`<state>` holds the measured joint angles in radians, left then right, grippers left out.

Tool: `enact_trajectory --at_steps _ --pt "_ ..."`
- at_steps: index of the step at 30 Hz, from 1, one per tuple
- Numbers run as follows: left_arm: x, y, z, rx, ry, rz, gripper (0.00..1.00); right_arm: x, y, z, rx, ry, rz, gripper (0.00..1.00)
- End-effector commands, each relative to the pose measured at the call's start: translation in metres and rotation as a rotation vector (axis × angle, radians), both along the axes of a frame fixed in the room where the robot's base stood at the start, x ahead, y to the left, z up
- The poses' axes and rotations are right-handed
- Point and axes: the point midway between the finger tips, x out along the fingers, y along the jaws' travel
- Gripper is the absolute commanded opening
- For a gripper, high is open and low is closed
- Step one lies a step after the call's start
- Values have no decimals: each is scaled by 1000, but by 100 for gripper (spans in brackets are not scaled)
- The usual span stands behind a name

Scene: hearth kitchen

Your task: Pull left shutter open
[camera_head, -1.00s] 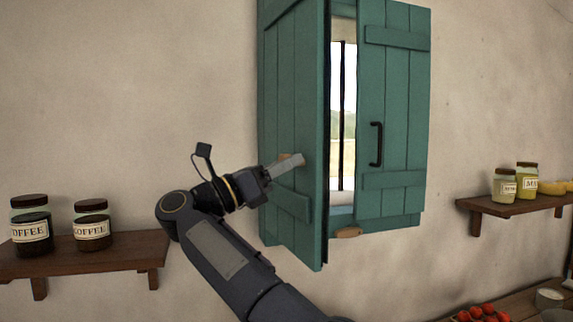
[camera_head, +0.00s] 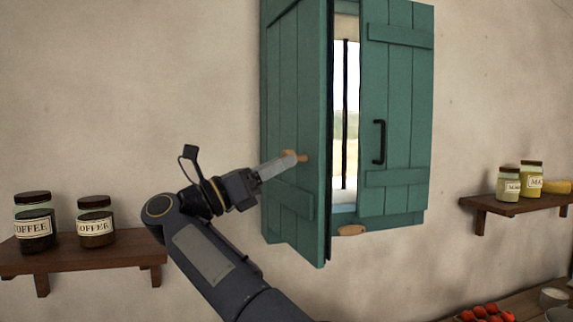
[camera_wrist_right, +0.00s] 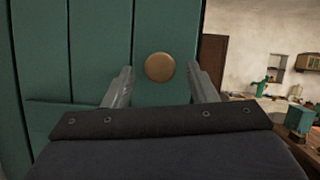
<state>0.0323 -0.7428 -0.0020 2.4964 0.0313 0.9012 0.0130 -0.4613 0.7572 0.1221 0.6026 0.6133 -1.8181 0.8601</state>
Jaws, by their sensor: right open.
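The left shutter (camera_head: 295,105) is a teal plank panel standing partly open, swung out from the wall. A round wooden knob (camera_wrist_right: 160,67) is on its face near the free edge. In the head view my right gripper (camera_head: 288,161) comes from the lower left with its fingertips close to the knob, partly hiding it. In the right wrist view my open right gripper's fingers lie on either side of the knob, with gaps to both. Whether the tips reach around the knob is hard to tell. My left gripper is out of view.
The right shutter (camera_head: 393,120) has a black handle and stands right of a narrow window gap (camera_head: 345,110). A wooden shelf with coffee jars (camera_head: 95,222) is at left. Another shelf (camera_head: 490,204) with jars is at right. Red fruit (camera_head: 487,312) shows at the bottom right.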

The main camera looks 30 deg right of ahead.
Motion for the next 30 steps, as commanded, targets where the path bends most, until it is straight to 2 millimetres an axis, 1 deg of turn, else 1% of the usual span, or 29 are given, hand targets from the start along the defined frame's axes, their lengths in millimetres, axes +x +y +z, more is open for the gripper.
enact_trajectory --at_steps 1,6,11,25,26,28,29,30 --pt "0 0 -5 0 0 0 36 1 10 -7 -1 0 2 52" --pt "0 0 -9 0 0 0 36 2 34 -15 -2 0 2 52" --pt "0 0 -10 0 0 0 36 1 44 -18 0 -1 -1 52" --pt "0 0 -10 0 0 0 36 1 43 -16 -6 2 1 52" --pt "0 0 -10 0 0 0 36 2 42 -14 -15 8 6 52" --pt "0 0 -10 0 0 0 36 5 35 -1 -63 44 29 52" --pt "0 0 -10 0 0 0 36 7 31 7 -96 69 45 52" --pt "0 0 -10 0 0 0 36 11 25 20 -155 116 71 52"
